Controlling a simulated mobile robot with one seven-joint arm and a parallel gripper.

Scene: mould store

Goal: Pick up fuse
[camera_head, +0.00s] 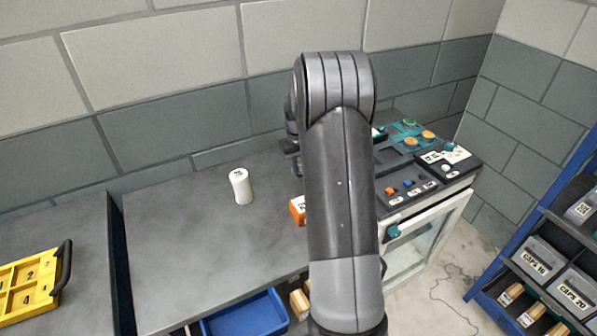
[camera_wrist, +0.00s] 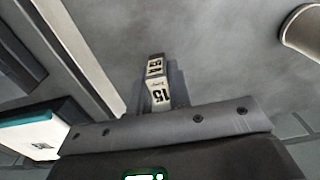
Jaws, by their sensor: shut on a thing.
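The fuse (camera_wrist: 156,92), a small cream block with black print that looks like "15", sits between the fingers of my gripper (camera_wrist: 158,80) in the wrist view. The gripper is shut on it, and the fingers cover its sides. Grey worktop shows behind it; I cannot tell how high it is held. In the head view my arm hides the fuse and most of the gripper.
A white cylinder (camera_head: 241,187) stands on the grey worktop (camera_head: 190,240). An orange block (camera_head: 298,210) is partly behind my arm. A control panel (camera_head: 425,165) is at right, a yellow tray (camera_head: 30,285) at left, a blue bin (camera_head: 245,315) below, and a blue rack (camera_head: 540,230) far right.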

